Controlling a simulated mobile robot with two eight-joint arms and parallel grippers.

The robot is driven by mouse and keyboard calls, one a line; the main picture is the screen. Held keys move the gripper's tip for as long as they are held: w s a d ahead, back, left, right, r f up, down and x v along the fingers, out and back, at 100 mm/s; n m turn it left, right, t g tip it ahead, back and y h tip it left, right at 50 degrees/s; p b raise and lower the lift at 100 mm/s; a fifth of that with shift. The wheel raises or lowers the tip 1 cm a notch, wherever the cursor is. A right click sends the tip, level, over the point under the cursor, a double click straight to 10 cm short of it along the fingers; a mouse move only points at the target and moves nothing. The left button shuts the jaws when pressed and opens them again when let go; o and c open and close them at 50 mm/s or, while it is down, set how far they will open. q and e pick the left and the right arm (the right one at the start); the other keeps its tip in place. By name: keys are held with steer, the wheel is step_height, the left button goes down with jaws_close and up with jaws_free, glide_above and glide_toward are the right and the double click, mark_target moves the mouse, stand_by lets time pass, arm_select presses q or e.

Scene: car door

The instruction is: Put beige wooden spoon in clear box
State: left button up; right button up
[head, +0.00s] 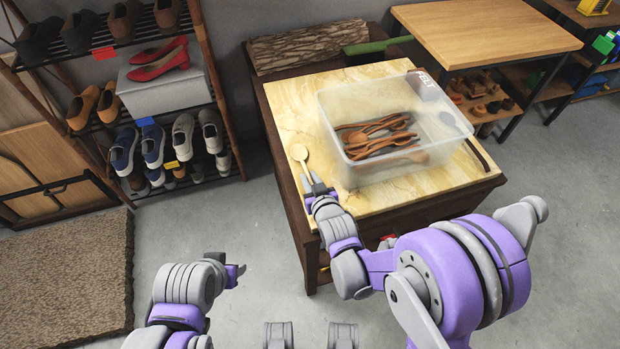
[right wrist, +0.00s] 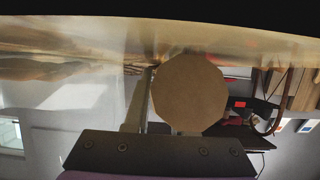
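The beige wooden spoon (head: 299,152) lies at the left side of the marble-topped table, its bowl away from me and its handle running toward my right gripper (head: 316,184). The fingers are low at the handle; whether they press on it is unclear. In the right wrist view a round beige piece (right wrist: 190,95), apparently the spoon's near end, sits close to the camera and hides part of one finger. The clear box (head: 345,165) stands right of the spoon and holds several brown wooden spoons (head: 378,135). My left gripper (head: 236,275) hangs over the floor, its opening unclear.
A shoe rack (head: 140,130) stands left. A wooden workbench (head: 485,30) stands at the back right.

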steer(key=o, duration=0.3)
steer(key=p+v, duration=0.1)
steer(key=v, duration=1)
steer(key=shift+a, duration=0.15)
steer(key=s+d+r+m+g+h, duration=0.2)
steer(key=s+d+g, duration=0.6)
steer(key=s+d, duration=0.7)
steer(key=shift+s+d+m+h, duration=0.25)
steer(key=shift+s+m+h, duration=0.55)
steer(key=shift+s+h, duration=0.3)
